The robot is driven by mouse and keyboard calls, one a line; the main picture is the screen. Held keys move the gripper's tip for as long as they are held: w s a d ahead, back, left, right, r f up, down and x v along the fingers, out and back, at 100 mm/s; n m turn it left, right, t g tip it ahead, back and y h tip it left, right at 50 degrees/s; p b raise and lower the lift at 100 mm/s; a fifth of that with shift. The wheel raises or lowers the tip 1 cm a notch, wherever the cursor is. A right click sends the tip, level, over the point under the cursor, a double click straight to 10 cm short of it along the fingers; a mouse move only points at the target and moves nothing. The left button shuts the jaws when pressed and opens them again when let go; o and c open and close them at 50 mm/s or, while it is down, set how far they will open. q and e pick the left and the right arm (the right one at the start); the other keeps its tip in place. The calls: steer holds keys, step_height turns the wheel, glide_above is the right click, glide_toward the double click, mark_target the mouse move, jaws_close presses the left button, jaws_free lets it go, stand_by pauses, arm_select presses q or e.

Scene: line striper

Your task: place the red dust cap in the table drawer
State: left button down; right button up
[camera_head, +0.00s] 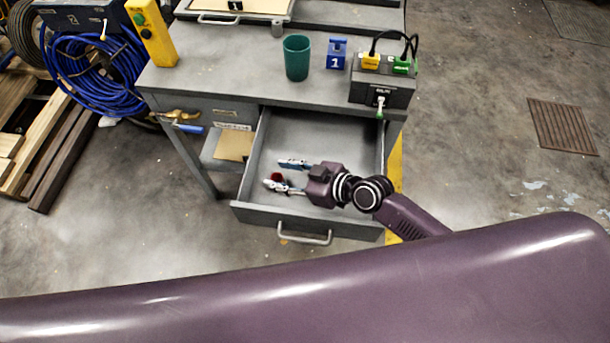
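The red dust cap (277,178) shows as a small dark red shape inside the open table drawer (335,133), near its front left. It is partly hidden by the lower fingertip of my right gripper (276,173). That gripper reaches into the drawer from the right, with its two fingers spread apart. The cap lies close to the lower finger, and a gap separates it from the upper one. I cannot tell whether the cap touches the finger or rests on the drawer floor. My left gripper is not in view.
The grey table (235,75) holds a green cup (297,58), a blue block marked 1 (336,54), a dark box with cables (383,92) and a yellow control box (152,34). The drawer's front handle (304,238) faces me. Blue hose (95,75) hangs at left.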

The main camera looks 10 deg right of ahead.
steer(key=v, duration=0.8)
steer(key=shift+s+d, duration=0.2)
steer(key=shift+d, duration=0.05)
steer(key=shift+s+d+r, duration=0.35)
steer(key=shift+d+r, duration=0.05)
